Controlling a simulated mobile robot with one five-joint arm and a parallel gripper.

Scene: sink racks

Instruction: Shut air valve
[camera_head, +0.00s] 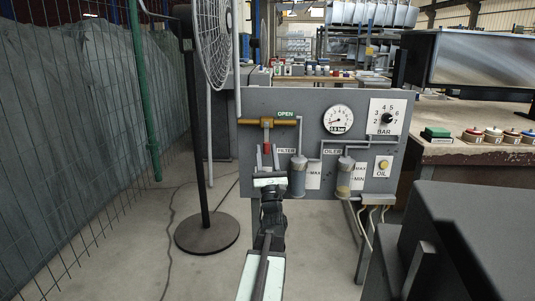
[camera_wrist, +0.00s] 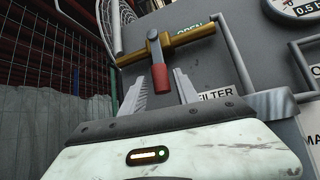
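The air valve is a brass pipe fitting (camera_head: 266,122) on the upper left of the grey panel, beneath a green OPEN label (camera_head: 286,114). Its grey lever hangs down and ends in a red grip (camera_head: 267,148). In the wrist view, the red grip (camera_wrist: 160,77) appears in the gap between my fingertips, and the brass pipe (camera_wrist: 183,42) runs above it. My gripper (camera_head: 267,155) is open and empty, just below and in front of the lever. Both serrated fingers of my gripper (camera_wrist: 160,85) show apart. Whether the grip lies between them in depth is unclear.
Right of the valve are a filter bowl (camera_head: 298,177), an oiler (camera_head: 345,177), a pressure gauge (camera_head: 338,119) and a BAR dial (camera_head: 387,118). A pedestal fan (camera_head: 207,230) stands close at left, beside a wire fence (camera_head: 75,120). A workbench (camera_head: 470,150) is at right.

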